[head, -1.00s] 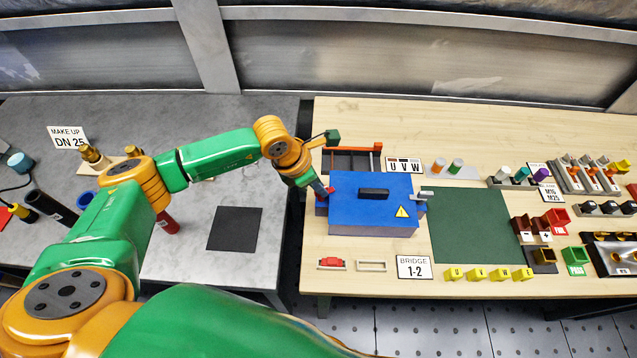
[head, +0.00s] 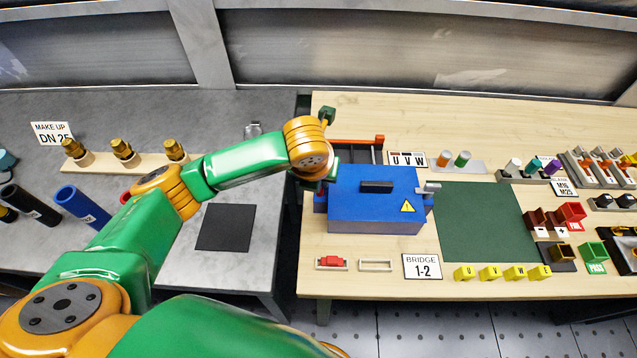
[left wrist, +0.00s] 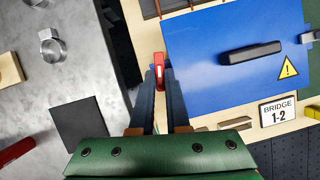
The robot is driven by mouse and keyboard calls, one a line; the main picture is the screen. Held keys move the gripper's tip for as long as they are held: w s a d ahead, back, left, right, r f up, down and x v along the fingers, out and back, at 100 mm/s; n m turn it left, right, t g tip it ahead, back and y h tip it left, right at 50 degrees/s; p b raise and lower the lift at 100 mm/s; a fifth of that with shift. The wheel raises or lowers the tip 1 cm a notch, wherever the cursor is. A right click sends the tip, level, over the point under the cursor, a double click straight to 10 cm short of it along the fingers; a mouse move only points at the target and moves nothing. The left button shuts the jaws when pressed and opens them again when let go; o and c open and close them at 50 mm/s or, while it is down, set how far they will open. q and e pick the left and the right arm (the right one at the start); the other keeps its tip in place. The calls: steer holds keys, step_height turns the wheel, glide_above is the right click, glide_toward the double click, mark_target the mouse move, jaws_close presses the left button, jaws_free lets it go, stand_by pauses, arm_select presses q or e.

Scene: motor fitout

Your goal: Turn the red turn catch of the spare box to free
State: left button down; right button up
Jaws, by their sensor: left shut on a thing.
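The blue spare box (head: 360,212) with a black handle and a yellow warning sign stands on the wooden table, its lid closed. It also shows in the left wrist view (left wrist: 215,80). The red turn catch (left wrist: 159,60) is at the box's left edge. In the left wrist view, my left gripper (left wrist: 160,78) has its two dark fingers on either side of the catch, shut on it. In the head view, my left gripper (head: 320,190) is at the box's left side, and the catch is hidden there. My right gripper is not in view.
A grey latch (head: 432,187) sits at the box's right side, beside a green mat (head: 485,220). A rack with a red-orange bar (head: 358,140) is behind the box. The Bridge 1-2 sign (head: 422,266) stands in front. A gap separates the grey table (head: 255,215) on the left.

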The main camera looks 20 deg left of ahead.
arm_select(q)
steer(key=shift+n+y+b, duration=0.4)
steer(key=shift+n+b, duration=0.2)
steer(key=shift+n, duration=0.5)
steer(key=shift+r, duration=0.1)
steer(key=c, duration=0.9)
jaws_free()
steer(key=v, duration=0.7)
